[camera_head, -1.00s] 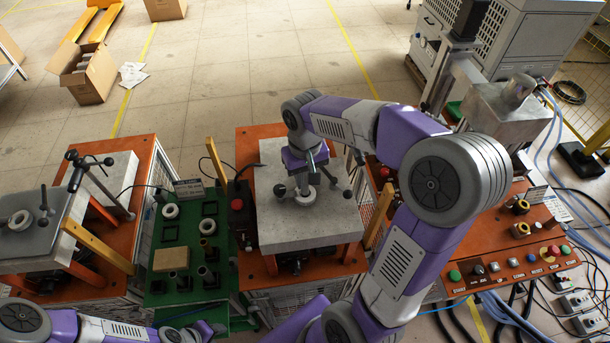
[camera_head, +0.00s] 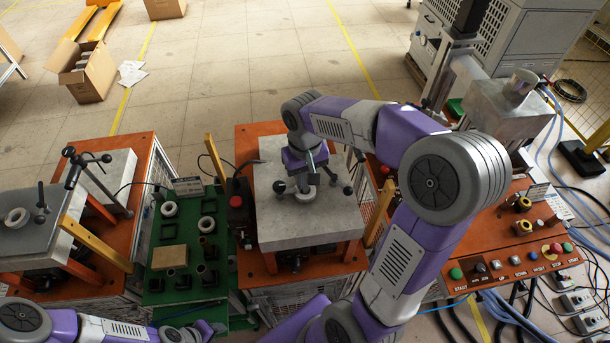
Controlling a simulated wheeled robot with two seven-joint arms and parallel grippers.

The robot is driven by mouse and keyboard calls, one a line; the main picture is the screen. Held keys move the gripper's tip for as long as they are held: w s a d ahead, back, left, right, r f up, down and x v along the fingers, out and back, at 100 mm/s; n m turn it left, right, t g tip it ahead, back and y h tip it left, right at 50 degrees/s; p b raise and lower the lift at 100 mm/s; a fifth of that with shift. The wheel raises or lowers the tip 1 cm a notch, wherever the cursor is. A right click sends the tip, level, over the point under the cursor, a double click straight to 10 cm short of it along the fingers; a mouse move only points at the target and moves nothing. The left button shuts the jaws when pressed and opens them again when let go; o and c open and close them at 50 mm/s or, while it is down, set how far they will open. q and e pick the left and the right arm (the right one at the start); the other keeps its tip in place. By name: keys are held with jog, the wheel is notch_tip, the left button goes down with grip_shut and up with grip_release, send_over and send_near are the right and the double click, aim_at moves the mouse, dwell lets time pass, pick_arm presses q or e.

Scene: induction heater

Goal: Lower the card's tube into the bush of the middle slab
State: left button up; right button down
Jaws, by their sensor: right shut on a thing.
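The middle slab (camera_head: 313,227) is a grey plate on an orange-topped stand. Its pale bush (camera_head: 305,196) sits near the slab's centre, partly covered from above by my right gripper. My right gripper (camera_head: 306,182) points down over the bush and is shut on the card's tube. The tube is small and mostly hidden by the fingers, and I cannot tell whether its lower end is inside the bush or just above it. My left gripper (camera_head: 203,329) is low at the bottom left, far from the slab; its fingers are too unclear to read.
Dark-knobbed handles (camera_head: 347,190) stand on the slab close around my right gripper. A green tray (camera_head: 157,258) with rings, tubes and a tan block is left. A left slab (camera_head: 30,240) carries another ring. A control panel (camera_head: 510,263) is right.

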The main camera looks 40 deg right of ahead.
jog(key=shift+f+b, duration=0.75)
jog(key=shift+f, duration=0.35)
jog(key=shift+r, duration=0.1)
jog(key=c, duration=0.9)
grip_release()
jog(key=shift+c, duration=0.2)
notch_tip(320, 180, up, 8)
jog(key=p, duration=0.1)
jog(key=shift+f, duration=0.2)
